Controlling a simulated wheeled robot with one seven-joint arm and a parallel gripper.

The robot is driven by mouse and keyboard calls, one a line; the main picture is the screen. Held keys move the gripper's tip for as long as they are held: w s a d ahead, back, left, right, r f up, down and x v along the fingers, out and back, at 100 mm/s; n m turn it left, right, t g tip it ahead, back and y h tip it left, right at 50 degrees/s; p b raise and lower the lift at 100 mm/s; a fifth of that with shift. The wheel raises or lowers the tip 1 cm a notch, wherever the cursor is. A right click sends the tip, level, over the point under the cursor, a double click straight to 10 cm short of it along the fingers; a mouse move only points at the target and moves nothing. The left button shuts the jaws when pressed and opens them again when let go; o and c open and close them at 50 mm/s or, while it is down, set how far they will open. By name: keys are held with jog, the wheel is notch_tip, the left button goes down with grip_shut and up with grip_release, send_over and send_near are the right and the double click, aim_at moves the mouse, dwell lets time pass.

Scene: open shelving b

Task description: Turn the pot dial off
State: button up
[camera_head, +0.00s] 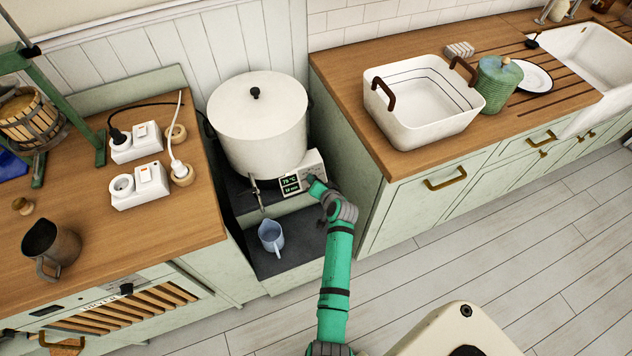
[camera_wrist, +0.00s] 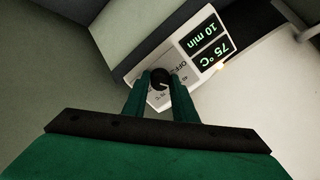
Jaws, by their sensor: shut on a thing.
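The pot (camera_head: 257,125) is a large white lidded cylinder in a recess between two counters in the head view. Its control panel (camera_head: 311,165) has a lit green display, which reads 75 °C and 10 min in the wrist view (camera_wrist: 207,47). The black round dial (camera_wrist: 161,79) is on this panel, beside the printed word OFF. My gripper (camera_wrist: 160,90) is shut on the dial, with a green finger on each side. In the head view my gripper (camera_head: 318,188) covers the dial at the panel's right part.
A blue jug (camera_head: 271,236) stands below the pot's tap (camera_head: 257,195), left of my arm. Counters flank the recess; the right one bears a white basin (camera_head: 424,104), the left one power sockets (camera_head: 138,186). The floor at right is clear.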

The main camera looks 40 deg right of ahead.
jog(key=shift+f+n, duration=0.1)
jog(key=shift+n, duration=4.8)
jog(key=o, duration=1)
jog(key=shift+o, duration=0.2)
jog(key=v, duration=1.1)
jog(key=shift+d+f, duration=0.1)
